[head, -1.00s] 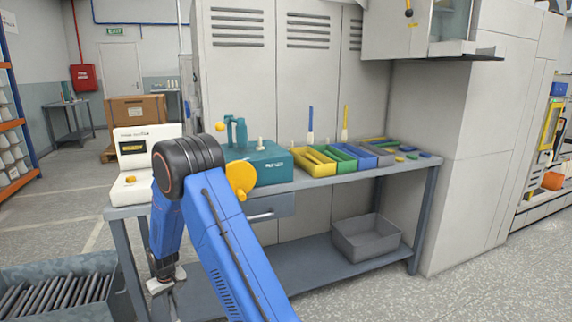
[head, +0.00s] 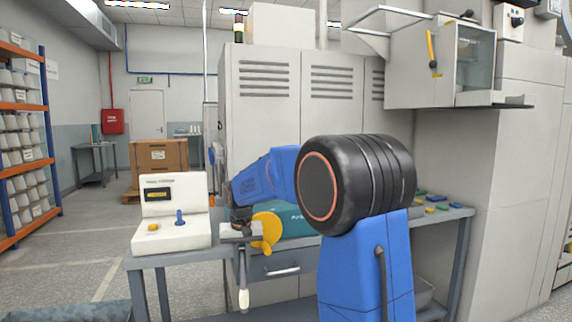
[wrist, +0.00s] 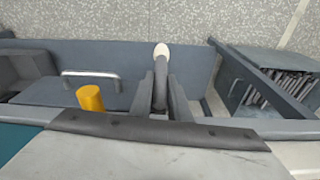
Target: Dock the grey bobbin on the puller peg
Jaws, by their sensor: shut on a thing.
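My gripper (head: 241,238) is shut on a grey bobbin, a slim rod with a cream end. The bobbin (head: 243,272) hangs nearly upright below the jaws, in front of the bench edge and apart from it. In the wrist view, the bobbin (wrist: 161,62) stands out between the two fingers of my gripper (wrist: 162,88). The teal machine (head: 292,224) with a yellow crank (head: 265,232) is on the bench behind and right of my gripper, largely hidden by my arm. No peg shows on its visible part. A blue peg (head: 179,216) stands on the white console.
The white console (head: 160,240) is on the bench left of my gripper. In the wrist view, the yellow crank handle (wrist: 90,98) and drawer handle (wrist: 92,74) are left of the bobbin; a crate (wrist: 232,88) of dark rods is at right. My arm covers most bench bins.

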